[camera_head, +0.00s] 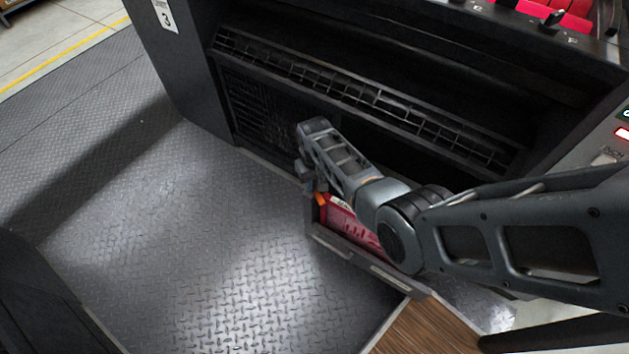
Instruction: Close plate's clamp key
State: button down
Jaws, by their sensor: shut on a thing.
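My gripper (312,188) is at the centre of the head view, at the far end of my grey arm, pointing down at the left end of a red plate. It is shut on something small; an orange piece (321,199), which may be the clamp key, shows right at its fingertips. The red plate (345,222) sits in a dark frame low in front of the black machine. My wrist and forearm cover the plate's right part, and the exact grip is hard to make out.
The black machine with a slatted grille (370,95) stands just behind my gripper. Red units (572,20) are at the upper right. Open tread-plate floor (180,240) lies to the left. A brown wooden surface (430,328) is at the bottom right.

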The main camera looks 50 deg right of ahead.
jog(key=n, duration=0.6)
jog(key=shift+n, duration=0.3)
dwell(0.4)
jog(key=c, duration=1)
grip_release()
jog(key=shift+c, duration=0.2)
jog(key=shift+r+p, duration=1.3)
jog(key=shift+r, duration=2.6)
